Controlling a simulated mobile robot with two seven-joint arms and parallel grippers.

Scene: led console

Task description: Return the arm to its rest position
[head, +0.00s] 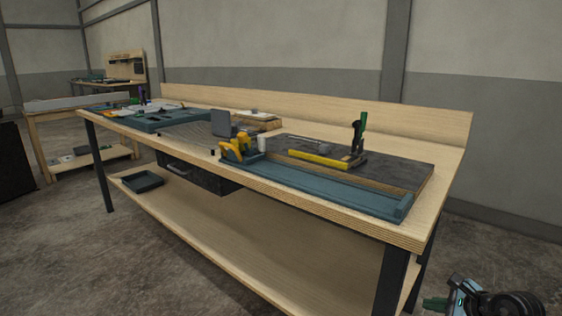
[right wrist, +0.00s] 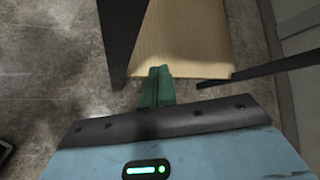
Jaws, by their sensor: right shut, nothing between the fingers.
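My right gripper (head: 434,304) is at the bottom right of the head view, low beside the right end of the workbench (head: 300,204). Its green fingers are together and empty; they also show in the right wrist view (right wrist: 157,88). There they point toward the pale wooden lower shelf (right wrist: 190,50), with a dark bench leg (right wrist: 121,40) to their left. Whether the fingers touch the shelf I cannot tell; they look apart from it in the head view. My left gripper is not in view.
The bench top holds a blue-green tray (head: 320,190), a yellow-and-black clamp (head: 330,159), a dark mat (head: 400,172) and a small grey panel (head: 221,123). A dark bin (head: 142,181) sits on the lower shelf. Concrete floor (head: 70,240) is open at the left front.

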